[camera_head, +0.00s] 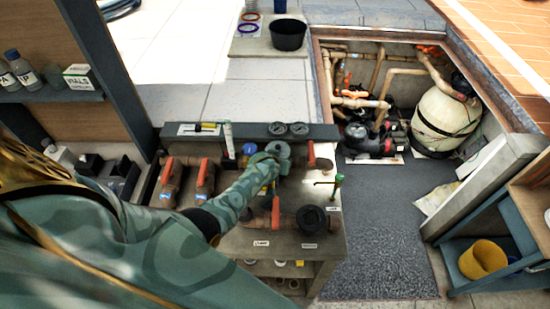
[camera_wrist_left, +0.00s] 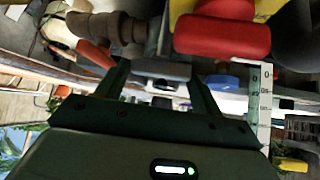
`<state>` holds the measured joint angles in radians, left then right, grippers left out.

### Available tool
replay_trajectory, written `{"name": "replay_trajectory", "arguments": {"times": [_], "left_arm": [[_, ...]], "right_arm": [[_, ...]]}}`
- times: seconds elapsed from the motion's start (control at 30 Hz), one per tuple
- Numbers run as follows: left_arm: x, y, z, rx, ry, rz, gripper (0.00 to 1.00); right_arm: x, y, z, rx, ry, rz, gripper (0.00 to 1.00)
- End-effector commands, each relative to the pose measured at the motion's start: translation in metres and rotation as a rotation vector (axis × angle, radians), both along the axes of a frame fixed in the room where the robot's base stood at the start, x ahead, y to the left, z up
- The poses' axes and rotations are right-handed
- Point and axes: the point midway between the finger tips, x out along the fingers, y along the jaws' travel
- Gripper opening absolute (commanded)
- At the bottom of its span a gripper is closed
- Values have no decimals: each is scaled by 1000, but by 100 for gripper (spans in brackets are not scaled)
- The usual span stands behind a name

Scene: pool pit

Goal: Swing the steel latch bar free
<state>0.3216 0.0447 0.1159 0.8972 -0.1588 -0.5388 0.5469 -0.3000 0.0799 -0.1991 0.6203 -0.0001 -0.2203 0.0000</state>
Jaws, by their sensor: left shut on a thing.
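My left arm reaches in from the left in the head view, and my left gripper (camera_head: 279,157) is over the pipework on the bench. In the wrist view my left gripper (camera_wrist_left: 160,82) has its two dark fingers on either side of a grey piece (camera_wrist_left: 162,70), which looks like the steel latch bar. The fingers stand apart, shut on it. The rest of the bar is hidden behind the gripper and arm in the head view. A large red handle (camera_wrist_left: 222,38) is close to the fingers. My right gripper is not in view.
A yellow bucket (camera_head: 483,260) is on the right shelf.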

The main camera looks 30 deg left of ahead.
Motion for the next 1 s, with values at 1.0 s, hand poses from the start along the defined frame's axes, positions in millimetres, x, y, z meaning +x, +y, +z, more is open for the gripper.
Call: {"name": "replay_trajectory", "arguments": {"times": [1.0], "left_arm": [[2, -2, 1, 1, -2, 248, 43]], "right_arm": [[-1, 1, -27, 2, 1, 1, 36]]}}
